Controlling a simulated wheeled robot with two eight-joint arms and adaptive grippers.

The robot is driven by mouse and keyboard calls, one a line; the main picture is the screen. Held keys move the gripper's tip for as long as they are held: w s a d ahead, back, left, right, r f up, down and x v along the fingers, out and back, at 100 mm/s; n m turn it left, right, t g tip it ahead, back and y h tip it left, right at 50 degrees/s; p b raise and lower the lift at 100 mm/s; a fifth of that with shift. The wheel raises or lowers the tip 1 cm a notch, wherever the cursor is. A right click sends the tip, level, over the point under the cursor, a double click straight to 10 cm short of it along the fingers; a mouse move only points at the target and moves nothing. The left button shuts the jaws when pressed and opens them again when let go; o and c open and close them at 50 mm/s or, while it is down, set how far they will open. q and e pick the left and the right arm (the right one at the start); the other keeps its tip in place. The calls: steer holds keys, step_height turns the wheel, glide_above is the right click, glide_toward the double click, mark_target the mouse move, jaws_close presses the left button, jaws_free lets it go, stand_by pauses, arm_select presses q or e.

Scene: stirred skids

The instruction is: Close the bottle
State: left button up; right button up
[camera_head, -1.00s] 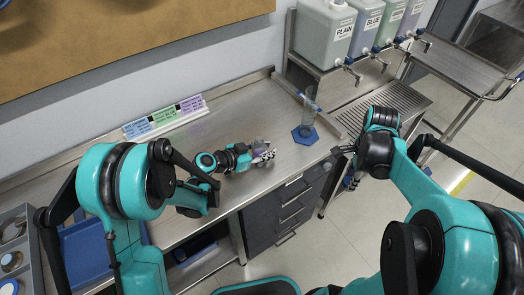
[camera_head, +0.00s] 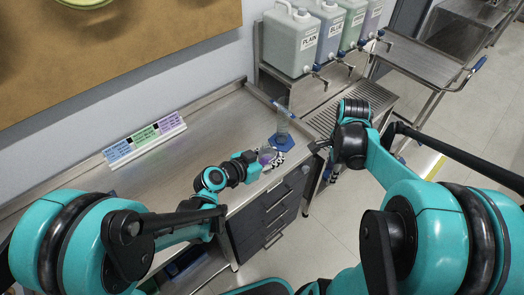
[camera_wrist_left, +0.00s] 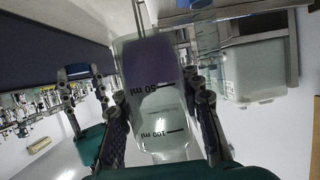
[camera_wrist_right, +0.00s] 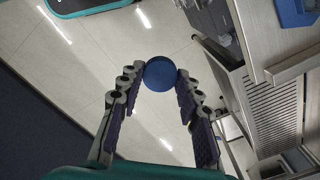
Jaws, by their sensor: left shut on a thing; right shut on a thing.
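My left gripper (camera_head: 274,157) is shut on a clear bottle (camera_wrist_left: 158,105) with 50 ml and 100 ml marks and purple liquid inside. The bottle fills the middle of the left wrist view between the fingers (camera_wrist_left: 160,115); its mouth cannot be made out. In the head view it is small and mostly hidden by the gripper, over the front part of the counter. My right gripper (camera_head: 318,147) is shut on a round blue cap (camera_wrist_right: 160,73), held at the fingertips in the right wrist view. The cap is apart from the bottle, and my right gripper is just to the right of the left one.
A clear cylinder (camera_head: 283,116) on a blue base (camera_head: 280,143) stands on the counter (camera_head: 215,140) just behind my left gripper. Jugs, one labelled PLAIN (camera_head: 294,42), stand at the back. A label strip (camera_head: 145,140) lies at the left. The counter between is clear.

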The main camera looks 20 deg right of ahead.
arm_select(q)
steer(key=shift+s+d+r, duration=0.2)
steer(key=shift+s+d, duration=0.1)
arm_select(e)
steer(key=shift+r, duration=0.1)
arm_select(q)
jaws_close()
steer(key=o, duration=0.5)
jaws_free()
jaws_close()
